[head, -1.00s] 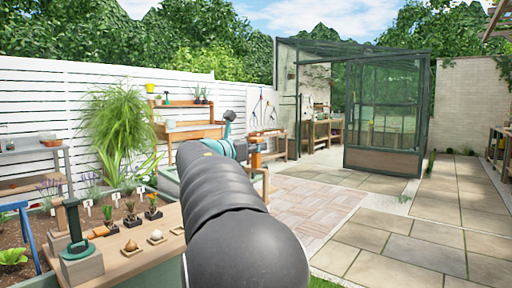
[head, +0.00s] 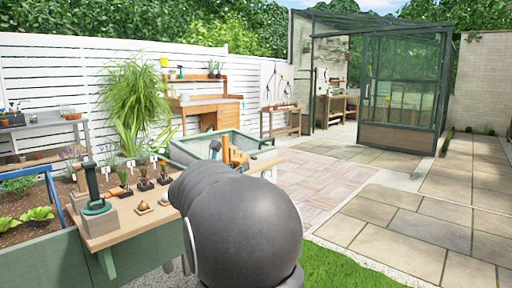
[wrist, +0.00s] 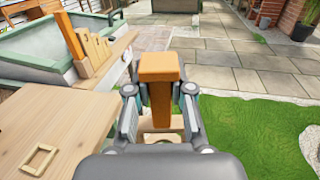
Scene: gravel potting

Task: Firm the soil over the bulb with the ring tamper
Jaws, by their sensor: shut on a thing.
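A dark green tool (head: 92,184) with an upright handle and a round ring-like foot, seemingly the ring tamper, stands on a block at the left of the wooden bench. My gripper (wrist: 160,95) is shut on an orange wooden handle (wrist: 159,68). A pale wooden part shows below the fingers; its full shape is hidden. In the head view my arm hides the gripper. The soil (head: 20,208) shows in the planter at the left. Two small bulb-like things, one of them a pale bulb (head: 163,198), rest on the bench; no bulb in the soil is visible.
The wooden bench top (head: 120,228) holds several small potted plants. A stepped wooden piece (wrist: 95,50) stands at a green-rimmed box, and a square wooden frame (wrist: 38,160) lies on the board. Grass (wrist: 250,125) and paving (wrist: 240,65) are open at the right.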

